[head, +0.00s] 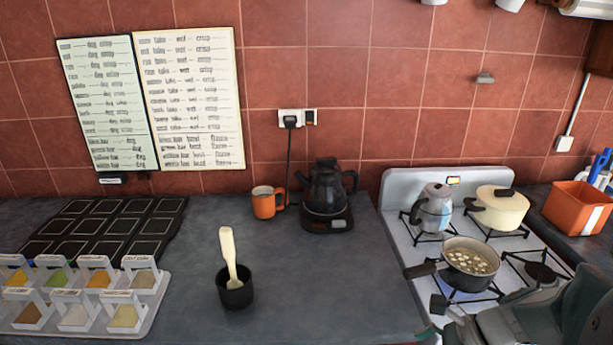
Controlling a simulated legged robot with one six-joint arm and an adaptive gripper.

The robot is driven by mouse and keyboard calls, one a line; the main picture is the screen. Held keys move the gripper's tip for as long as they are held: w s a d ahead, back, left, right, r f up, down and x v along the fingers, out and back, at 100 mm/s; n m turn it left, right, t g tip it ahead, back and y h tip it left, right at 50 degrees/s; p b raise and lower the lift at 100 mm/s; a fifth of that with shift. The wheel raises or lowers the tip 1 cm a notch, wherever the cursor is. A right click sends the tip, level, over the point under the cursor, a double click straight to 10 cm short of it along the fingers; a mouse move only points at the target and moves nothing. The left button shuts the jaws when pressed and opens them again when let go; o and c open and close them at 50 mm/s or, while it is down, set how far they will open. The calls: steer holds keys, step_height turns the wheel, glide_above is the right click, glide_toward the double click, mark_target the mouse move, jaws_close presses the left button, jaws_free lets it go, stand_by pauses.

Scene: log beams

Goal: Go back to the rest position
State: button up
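My arm reaches in from the bottom right corner, over the front of the white stove (397,183). My gripper (440,320) is at the bottom edge of the view, low in front of the stove and partly cut off. Its fingers are too small and dark to tell whether they are open or shut. I see no object clearly held in it. A dark pan (470,265) with pale pieces in liquid stands on the burner just beyond my arm.
On the stove are a moka pot (434,208) and a cream pot (497,208). An orange box (577,208) stands to the right. The counter holds a black cup with a spoon (235,292), an orange mug (266,203), a dark kettle (326,190) and a spice tray (150,312).

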steer(key=s+a+r+n+t+h, duration=0.1)
steer(key=s+a+r+n+h, duration=0.2)
steer(key=n, duration=0.7)
steer(key=s+a+r+n+t+h, duration=0.2)
steer(key=s+a+r+n+h, duration=0.1)
steer(key=r+n, duration=0.5)
steer(key=s+n+h, duration=0.1)
steer(key=n+h, duration=0.1)
steer(key=n, duration=0.1)
steer(key=shift+s+r+t+h, duration=0.2)
steer(key=shift+s+t+h, duration=0.1)
